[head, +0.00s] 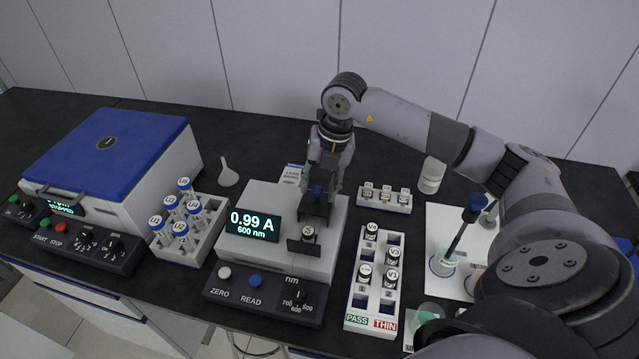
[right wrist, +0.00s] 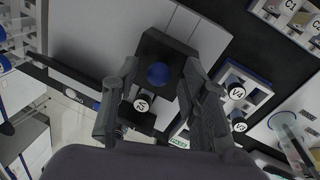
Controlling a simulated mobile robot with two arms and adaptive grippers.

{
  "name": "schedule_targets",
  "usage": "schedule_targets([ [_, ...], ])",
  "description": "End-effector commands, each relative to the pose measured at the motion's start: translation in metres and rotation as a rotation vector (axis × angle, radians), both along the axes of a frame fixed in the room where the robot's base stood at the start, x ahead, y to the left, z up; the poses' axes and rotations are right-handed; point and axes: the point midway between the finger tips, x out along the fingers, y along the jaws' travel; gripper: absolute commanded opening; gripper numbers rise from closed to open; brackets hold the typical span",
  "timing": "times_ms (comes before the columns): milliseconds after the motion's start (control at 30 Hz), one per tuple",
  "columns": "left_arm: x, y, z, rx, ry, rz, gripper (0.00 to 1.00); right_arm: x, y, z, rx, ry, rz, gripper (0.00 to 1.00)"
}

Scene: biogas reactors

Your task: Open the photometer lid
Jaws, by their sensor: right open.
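The photometer (head: 258,207) is a pale box whose display reads 0.99 A, 600 nm. Its black lid (head: 314,208) has a blue knob (head: 317,190) and sits behind the black-framed well; it does not cover the well. A dark-capped vial (head: 308,232) shows uncovered in the well, also in the right wrist view (right wrist: 142,104). My right gripper (head: 325,186) is above the lid, pointing down. In the right wrist view its open fingers stand either side of the blue knob (right wrist: 158,75); contact cannot be told. My left gripper is out of view.
A white rack (head: 357,300) with vials stands close to the right, marked PASS and THIN. A rack of blue-capped tubes (head: 207,240) and a blue-lidded machine (head: 105,145) are left. A small rack (head: 384,200) stands behind right. A funnel (head: 228,174) lies behind left.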

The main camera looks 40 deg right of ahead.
Motion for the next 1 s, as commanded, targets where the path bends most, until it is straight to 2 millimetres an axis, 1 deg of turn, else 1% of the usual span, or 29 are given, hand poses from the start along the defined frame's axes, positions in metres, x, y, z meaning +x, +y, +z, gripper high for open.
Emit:
schedule_targets([
  [233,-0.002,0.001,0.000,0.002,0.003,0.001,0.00,0.000,0.000,0.001,0.000,0.001,0.001,0.40],
  [333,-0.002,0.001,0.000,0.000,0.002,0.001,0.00,-0.001,-0.001,0.009,0.001,-0.001,0.000,0.40],
  [467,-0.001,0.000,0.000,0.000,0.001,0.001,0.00,-0.003,-0.004,0.031,0.000,-0.004,0.000,0.40],
  [600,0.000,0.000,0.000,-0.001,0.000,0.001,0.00,-0.006,-0.009,0.062,0.001,-0.006,0.000,0.40],
  [800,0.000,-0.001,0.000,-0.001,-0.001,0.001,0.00,-0.011,-0.015,0.098,0.000,-0.003,0.000,0.40],
  [900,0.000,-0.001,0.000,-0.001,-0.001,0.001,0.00,-0.013,-0.017,0.110,0.000,-0.001,0.000,0.40],
  [1000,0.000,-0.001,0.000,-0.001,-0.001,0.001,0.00,-0.014,-0.017,0.116,0.001,-0.001,0.000,0.40],
])
